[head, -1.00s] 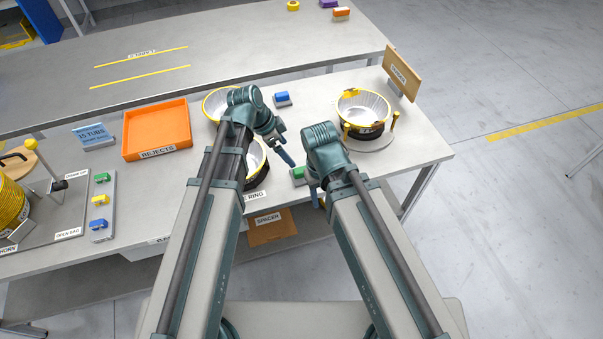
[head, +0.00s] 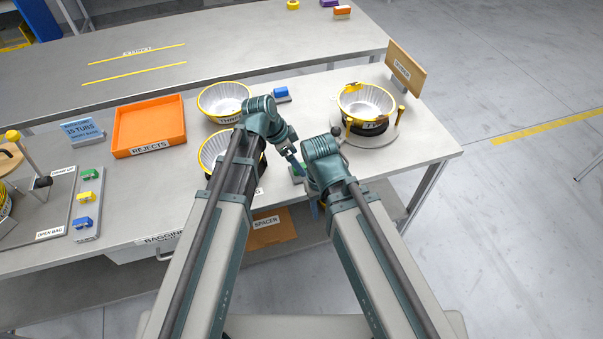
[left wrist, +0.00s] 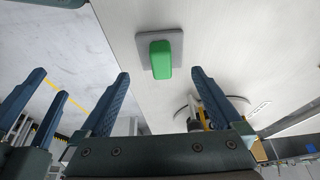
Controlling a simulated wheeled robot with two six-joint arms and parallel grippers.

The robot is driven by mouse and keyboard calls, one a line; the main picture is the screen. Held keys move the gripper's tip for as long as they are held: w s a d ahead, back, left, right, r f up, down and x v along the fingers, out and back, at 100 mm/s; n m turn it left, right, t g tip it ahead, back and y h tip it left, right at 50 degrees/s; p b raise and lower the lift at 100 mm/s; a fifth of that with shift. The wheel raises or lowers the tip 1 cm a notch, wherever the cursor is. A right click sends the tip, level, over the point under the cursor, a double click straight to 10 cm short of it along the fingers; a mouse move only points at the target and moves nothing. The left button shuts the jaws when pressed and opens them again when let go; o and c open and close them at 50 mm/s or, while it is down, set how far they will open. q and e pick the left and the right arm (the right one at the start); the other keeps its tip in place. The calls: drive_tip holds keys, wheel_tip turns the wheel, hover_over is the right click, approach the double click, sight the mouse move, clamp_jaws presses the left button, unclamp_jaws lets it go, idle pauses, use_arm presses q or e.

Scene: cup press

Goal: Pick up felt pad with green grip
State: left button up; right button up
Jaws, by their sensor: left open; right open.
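The felt pad is a grey square with a rounded green grip (left wrist: 160,58) on top, lying on the pale bench in the left wrist view. In the head view the pad (head: 297,172) is mostly hidden behind my left gripper (head: 291,160). My left gripper is open and empty; in the left wrist view its two blue fingers (left wrist: 161,74) stand either side of the grip's line, with the pad beyond the tips, apart from them. My right gripper (head: 314,209) points down near the bench's front edge, partly hidden by its own wrist; its open fingers (left wrist: 50,82) also show in the left wrist view.
Yellow-rimmed tubs (head: 222,97) stand left of the pad. Another tub (head: 367,102) sits on a round base at the right. A blue-gripped pad (head: 281,94) lies further back. An orange rejects tray (head: 149,126) is at the left. A spacer box (head: 272,232) is below the bench.

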use_arm(q)
drive_tip(key=shift+b+x, duration=2.45)
drive_tip(key=shift+x, duration=0.2)
drive_tip(key=shift+w+a, duration=0.1)
drive_tip(key=shift+a, duration=0.05)
drive_tip(key=c, duration=1.2)
wheel_tip(320, 180, up, 10)
drive_tip(key=p, duration=1)
drive_tip(key=shift+r, duration=0.1)
drive_tip(key=shift+c, duration=0.2)
